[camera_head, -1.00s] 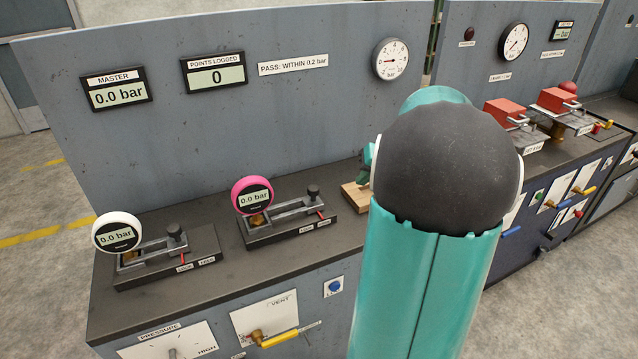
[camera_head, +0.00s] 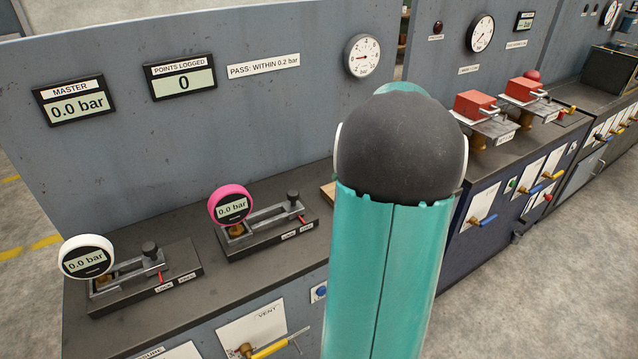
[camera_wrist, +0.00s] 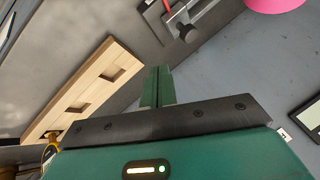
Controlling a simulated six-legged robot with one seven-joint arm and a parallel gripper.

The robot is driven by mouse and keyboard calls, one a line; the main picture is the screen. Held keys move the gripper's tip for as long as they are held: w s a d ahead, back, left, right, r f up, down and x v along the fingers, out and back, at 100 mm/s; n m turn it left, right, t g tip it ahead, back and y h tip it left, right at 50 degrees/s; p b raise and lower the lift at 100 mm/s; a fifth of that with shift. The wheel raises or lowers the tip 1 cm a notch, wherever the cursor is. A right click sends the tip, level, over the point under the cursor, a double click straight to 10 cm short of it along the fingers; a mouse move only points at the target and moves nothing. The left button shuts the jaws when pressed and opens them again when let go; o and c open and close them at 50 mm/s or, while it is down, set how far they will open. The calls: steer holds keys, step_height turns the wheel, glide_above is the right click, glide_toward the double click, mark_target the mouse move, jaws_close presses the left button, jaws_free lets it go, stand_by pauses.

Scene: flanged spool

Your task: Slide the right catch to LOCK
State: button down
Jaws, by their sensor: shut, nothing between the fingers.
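The right catch is a dark knob (camera_head: 293,196) on a grey slide with a red pointer, at the right end of the right fixture (camera_head: 262,238). A pink-rimmed gauge (camera_head: 231,205) reading 0.0 bar stands at that fixture's left end. Two small labels on its base are too small to read surely. In the wrist view the catch knob (camera_wrist: 187,33) shows at the top, beyond the fingertips and apart from them. My gripper (camera_wrist: 158,72) has its green fingers together, empty. In the head view my arm hides the gripper.
A left fixture with a white-rimmed gauge (camera_head: 87,257) stands beside the right one. A wooden block with square holes (camera_wrist: 88,85) lies left of my fingers in the wrist view. The upright panel (camera_head: 290,110) rises behind the bench.

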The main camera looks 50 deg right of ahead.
mark_target(291, 213)
steer(key=w+a+f, duration=0.1)
steer(key=w+f, duration=0.1)
steer(key=w+a+f, duration=0.1)
steer(key=w+f, duration=0.2)
steer(key=w+a+f, duration=0.1)
steer(key=w+f, duration=0.1)
steer(key=w, duration=0.1)
steer(key=shift+f, duration=0.35)
steer(key=shift+w+a+f, duration=0.1)
steer(key=shift+w+a, duration=0.05)
steer(key=shift+a, duration=0.1)
steer(key=shift+w, duration=0.1)
steer(key=a, duration=0.1)
steer(key=w+a, duration=0.1)
steer(key=a, duration=0.3)
steer(key=shift+w+a, duration=0.15)
steer(key=shift+w, duration=0.15)
steer(key=shift+a, duration=0.1)
